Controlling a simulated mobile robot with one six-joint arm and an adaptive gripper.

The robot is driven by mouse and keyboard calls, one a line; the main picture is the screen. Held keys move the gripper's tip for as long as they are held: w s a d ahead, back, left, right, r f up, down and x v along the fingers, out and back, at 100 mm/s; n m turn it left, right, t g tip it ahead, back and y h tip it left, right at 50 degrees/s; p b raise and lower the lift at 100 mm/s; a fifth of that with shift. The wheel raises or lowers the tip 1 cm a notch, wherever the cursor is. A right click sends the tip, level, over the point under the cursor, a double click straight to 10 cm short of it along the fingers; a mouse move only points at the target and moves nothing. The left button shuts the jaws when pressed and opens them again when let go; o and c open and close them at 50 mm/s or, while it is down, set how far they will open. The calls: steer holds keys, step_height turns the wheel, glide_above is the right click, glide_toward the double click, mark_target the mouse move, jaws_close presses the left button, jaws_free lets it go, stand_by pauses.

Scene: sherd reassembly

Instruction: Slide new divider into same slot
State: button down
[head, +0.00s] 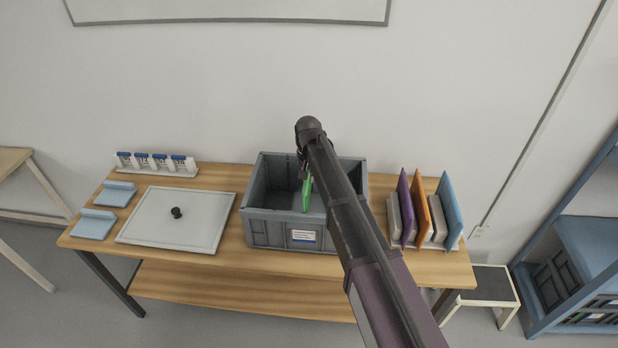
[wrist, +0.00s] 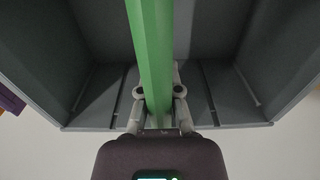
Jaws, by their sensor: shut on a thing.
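A green divider (head: 307,193) is held upright inside the grey crate (head: 268,229) on the table. In the wrist view the divider (wrist: 151,50) runs edge-on down the middle between the two fingers. My gripper (wrist: 160,92) is shut on it; in the head view it is mostly hidden behind my arm. The crate's grey walls and floor show around the divider in the wrist view, with narrow dark lines that look like slots. I cannot tell whether the divider's lower edge sits in a slot.
A rack (head: 395,220) with purple, orange and blue panels stands right of the crate. A grey lid (head: 180,222) with a black knob lies to its left. Blue pieces (head: 93,225) and a row of blue-capped vials (head: 156,163) are further left.

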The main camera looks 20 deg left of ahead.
steer(key=shift+f, duration=0.3)
steer(key=shift+f+b, duration=3.85)
steer(key=shift+b, duration=0.2)
steer(key=shift+f+b, duration=0.25)
steer(key=shift+b, duration=0.05)
steer(key=c, duration=0.7)
jaws_free()
steer(key=shift+r, duration=0.15)
